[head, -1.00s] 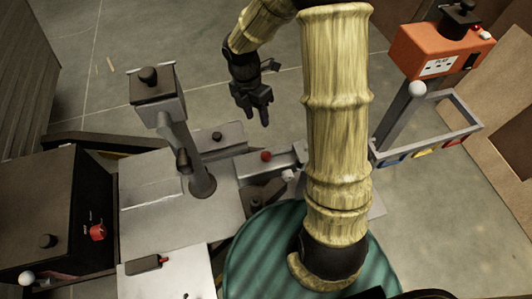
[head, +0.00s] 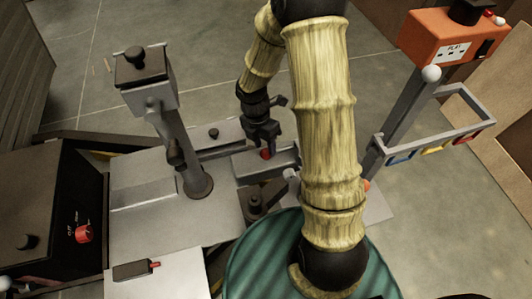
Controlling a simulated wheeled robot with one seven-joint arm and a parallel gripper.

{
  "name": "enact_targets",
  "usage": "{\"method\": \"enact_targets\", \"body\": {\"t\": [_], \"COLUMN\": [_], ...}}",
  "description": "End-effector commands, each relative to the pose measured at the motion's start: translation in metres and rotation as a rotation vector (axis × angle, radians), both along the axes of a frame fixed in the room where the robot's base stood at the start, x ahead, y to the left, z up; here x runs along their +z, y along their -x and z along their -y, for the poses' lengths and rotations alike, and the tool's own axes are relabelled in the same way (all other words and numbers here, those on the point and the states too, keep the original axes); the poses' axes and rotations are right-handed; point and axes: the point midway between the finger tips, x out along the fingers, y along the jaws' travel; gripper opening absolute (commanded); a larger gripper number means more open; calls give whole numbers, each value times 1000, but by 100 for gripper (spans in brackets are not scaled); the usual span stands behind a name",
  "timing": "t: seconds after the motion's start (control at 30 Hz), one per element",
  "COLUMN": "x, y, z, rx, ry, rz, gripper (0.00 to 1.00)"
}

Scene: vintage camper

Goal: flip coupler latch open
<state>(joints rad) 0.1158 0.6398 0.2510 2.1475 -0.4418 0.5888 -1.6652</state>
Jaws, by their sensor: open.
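My gripper (head: 262,145) is open and points down at the red knob (head: 266,155) in the head view. The knob sits on a grey metal housing (head: 280,163), which appears to be the coupler with its latch. The fingertips are at or just above the knob and partly overlap it. I cannot tell whether they touch it. The latch's outline and the housing's right end are partly hidden by my gripper and my yellow arm.
A grey post with a box on top (head: 146,75) stands left of the housing. A black box with a red knob (head: 60,225) is at far left. An orange box (head: 452,40) stands at upper right, above a grey rail frame (head: 405,145). Open floor lies behind.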

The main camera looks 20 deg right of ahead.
Motion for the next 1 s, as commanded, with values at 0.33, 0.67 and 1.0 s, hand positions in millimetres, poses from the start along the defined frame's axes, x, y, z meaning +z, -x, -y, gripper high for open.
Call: {"method": "enact_targets", "body": {"t": [0.33, 0.67, 1.0], "x": [-28, -27, -25], "y": [5, 5, 5], "z": [3, 3, 3], "rx": [-1, 0, -1], "ry": [1, 1, -5], "rz": [-1, -1, -1], "gripper": [42, 15, 0]}}
